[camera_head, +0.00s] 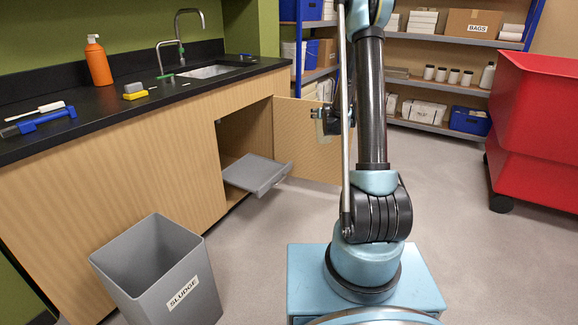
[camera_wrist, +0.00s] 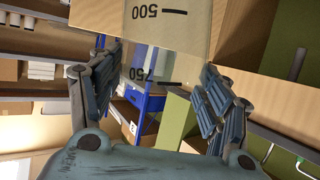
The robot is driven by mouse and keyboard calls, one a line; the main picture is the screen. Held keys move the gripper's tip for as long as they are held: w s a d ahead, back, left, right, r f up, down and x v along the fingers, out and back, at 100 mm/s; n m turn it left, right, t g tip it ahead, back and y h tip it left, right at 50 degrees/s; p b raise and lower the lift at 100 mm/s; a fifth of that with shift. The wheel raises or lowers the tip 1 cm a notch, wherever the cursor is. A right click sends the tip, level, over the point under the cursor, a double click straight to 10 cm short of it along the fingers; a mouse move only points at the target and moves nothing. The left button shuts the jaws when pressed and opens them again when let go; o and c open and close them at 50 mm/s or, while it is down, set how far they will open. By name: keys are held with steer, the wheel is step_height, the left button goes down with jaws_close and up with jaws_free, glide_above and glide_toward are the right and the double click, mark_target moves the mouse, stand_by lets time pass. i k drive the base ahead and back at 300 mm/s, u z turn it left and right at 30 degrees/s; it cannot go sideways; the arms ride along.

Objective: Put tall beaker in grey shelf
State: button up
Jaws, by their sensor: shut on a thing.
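The tall beaker (camera_wrist: 160,45) is clear with dark 500 and 750 marks, which read upside down in the wrist view. My gripper (camera_wrist: 160,85) is shut on it, one finger on each side; its far end is out of that view. In the head view my gripper (camera_head: 325,122) is in front of the open cabinet door, partly hidden by my arm, and the beaker cannot be made out clearly there. The grey shelf (camera_head: 258,172) sticks out of the open cabinet under the counter, low and left of my gripper. Its visible top looks empty.
The wooden cabinet door (camera_head: 290,140) stands open beside the shelf. A grey SLUDGE bin (camera_head: 165,275) stands in front of the cabinet. A red wheeled cart (camera_head: 540,130) is at right. Storage racks (camera_head: 430,85) line the back. Floor between is clear.

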mark_target(252, 172)
steer(key=z, duration=0.2)
steer(key=i, duration=0.85)
steer(key=z, duration=0.05)
